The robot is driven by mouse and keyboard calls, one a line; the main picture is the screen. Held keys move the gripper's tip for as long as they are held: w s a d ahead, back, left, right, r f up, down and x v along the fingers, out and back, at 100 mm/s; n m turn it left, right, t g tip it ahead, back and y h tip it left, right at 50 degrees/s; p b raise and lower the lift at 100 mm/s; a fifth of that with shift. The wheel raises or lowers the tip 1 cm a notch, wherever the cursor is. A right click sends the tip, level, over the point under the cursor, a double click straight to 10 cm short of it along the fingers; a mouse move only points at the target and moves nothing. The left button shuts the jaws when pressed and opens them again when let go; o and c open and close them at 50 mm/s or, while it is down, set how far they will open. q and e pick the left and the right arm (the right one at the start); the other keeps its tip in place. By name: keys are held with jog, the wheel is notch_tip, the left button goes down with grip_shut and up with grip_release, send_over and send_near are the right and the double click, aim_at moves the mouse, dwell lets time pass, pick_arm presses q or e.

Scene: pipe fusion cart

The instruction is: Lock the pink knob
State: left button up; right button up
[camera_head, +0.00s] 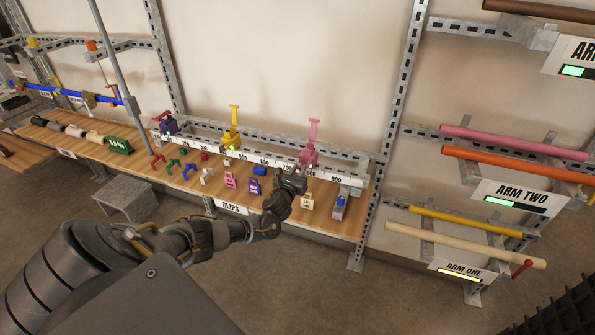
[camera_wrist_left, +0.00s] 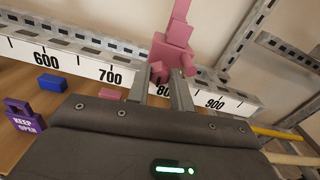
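The pink clamp with its knob (camera_head: 308,155) stands on the numbered rail, its pink lever upright. It also shows in the left wrist view (camera_wrist_left: 172,48), at about the 800 mark, with a small pink knob part (camera_wrist_left: 158,74) low on its front. My left gripper (camera_head: 298,176) is just in front of and below the pink clamp. In the left wrist view its two fingers (camera_wrist_left: 160,84) stand apart, with the small pink part showing between their tips. I cannot tell whether they touch it. My right gripper is not in view.
The numbered rail (camera_head: 250,157) runs behind a wooden shelf (camera_head: 180,181) holding several small coloured clips. A metal upright (camera_head: 385,150) and pipe racks are to the right.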

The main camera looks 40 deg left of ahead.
pick_arm(q)
jog(key=o, duration=0.5)
jog(key=shift+c, duration=0.2)
jog(key=v, duration=1.1)
jog(key=shift+b, duration=0.4)
